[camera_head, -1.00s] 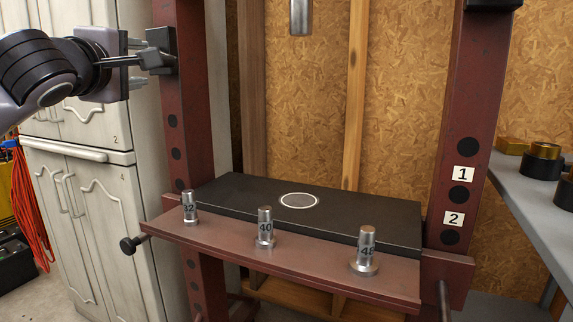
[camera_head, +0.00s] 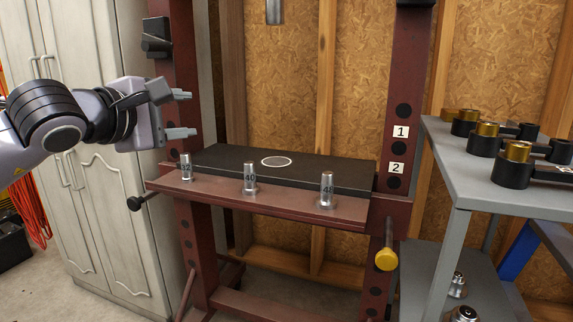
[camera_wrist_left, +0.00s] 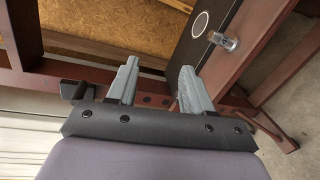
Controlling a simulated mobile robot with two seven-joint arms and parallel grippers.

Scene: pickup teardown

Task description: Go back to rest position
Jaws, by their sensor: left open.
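My left gripper (camera_head: 183,115) is open and empty in the head view, at the left upright of the red press frame (camera_head: 172,60). Its two grey fingers point right, above the left end of the black press plate (camera_head: 225,157). In the left wrist view the fingers (camera_wrist_left: 156,85) are spread apart with nothing between them. Part of the black plate (camera_wrist_left: 190,50) with its white ring lies beyond them. My right gripper is not in view.
Metal pins marked 32 (camera_head: 186,167), 40 (camera_head: 250,178) and 48 (camera_head: 327,190) stand on the front ledge. A grey shelf (camera_head: 445,150) with several black and brass parts is at right. White cabinets (camera_head: 85,200) stand behind my left arm.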

